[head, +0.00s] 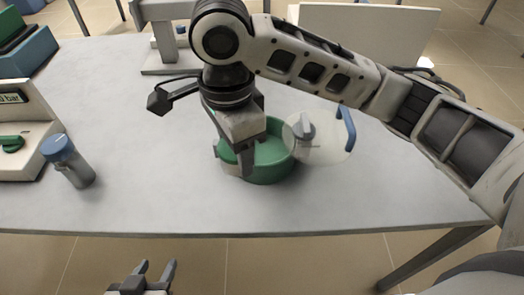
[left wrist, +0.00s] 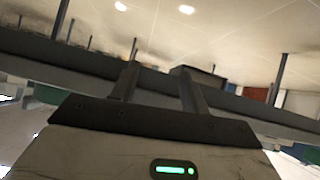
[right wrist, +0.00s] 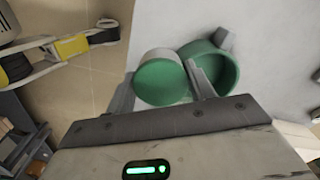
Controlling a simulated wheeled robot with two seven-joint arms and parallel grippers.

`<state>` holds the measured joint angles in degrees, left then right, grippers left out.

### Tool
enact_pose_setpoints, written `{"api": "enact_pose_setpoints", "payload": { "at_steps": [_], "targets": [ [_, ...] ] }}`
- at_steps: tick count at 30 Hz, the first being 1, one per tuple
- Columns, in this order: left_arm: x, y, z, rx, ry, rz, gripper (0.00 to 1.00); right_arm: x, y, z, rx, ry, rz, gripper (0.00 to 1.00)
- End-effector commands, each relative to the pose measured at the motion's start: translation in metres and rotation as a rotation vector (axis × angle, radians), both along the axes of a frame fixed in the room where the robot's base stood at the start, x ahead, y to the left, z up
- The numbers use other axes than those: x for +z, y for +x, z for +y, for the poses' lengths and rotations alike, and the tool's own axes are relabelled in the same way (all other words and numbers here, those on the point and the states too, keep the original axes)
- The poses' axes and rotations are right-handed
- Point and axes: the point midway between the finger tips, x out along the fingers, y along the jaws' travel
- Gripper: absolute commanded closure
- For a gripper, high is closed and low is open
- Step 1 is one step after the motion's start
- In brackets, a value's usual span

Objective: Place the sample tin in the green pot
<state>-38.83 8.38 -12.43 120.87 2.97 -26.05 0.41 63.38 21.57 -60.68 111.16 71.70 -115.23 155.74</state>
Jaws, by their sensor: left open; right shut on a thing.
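The green pot (head: 272,160) stands on the table, partly hidden in the head view by my right arm. It also shows in the right wrist view (right wrist: 232,75). My right gripper (head: 246,160) points down at the pot's left side. In the right wrist view, its fingers (right wrist: 160,88) are shut on a round tin with a green face and pale side (right wrist: 160,80), apparently the sample tin, overlapping the pot's rim. Its height over the rim cannot be told, and the head view mostly hides it. My left gripper (head: 143,275) is open and empty, in front of the table edge.
A clear round disc with a blue handle (head: 348,130) is right of the pot. A grey jar with a blue cap (head: 68,160) stands at left, beside a pale device with a display (head: 22,125). The table's front (head: 150,212) is clear.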

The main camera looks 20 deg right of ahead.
Motion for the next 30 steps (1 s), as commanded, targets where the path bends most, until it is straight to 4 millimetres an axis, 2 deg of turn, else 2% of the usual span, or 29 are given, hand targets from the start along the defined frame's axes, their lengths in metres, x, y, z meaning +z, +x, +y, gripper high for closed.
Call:
{"api": "enact_pose_setpoints", "payload": {
  "at_steps": [1, 9, 15, 23, 30],
  "targets": [
    [-0.005, 0.0, 0.0, 0.0, -0.004, 0.0, 0.55, -0.009, 0.008, -0.008, -0.009, -0.002, 0.004, 0.71],
    [-0.002, 0.003, -0.002, 0.003, -0.018, -0.014, 0.55, -0.036, 0.063, -0.049, -0.008, -0.003, 0.002, 0.71],
    [-0.005, 0.004, -0.003, 0.007, -0.029, -0.016, 0.55, -0.072, 0.085, -0.065, -0.002, -0.002, 0.003, 0.71],
    [-0.007, 0.002, -0.004, 0.008, -0.035, -0.012, 0.55, -0.09, 0.098, -0.074, -0.001, 0.0, 0.002, 0.71],
    [-0.007, 0.003, -0.004, 0.009, -0.04, -0.015, 0.55, -0.122, 0.1, -0.076, 0.002, -0.001, 0.002, 0.71]
  ]
}}
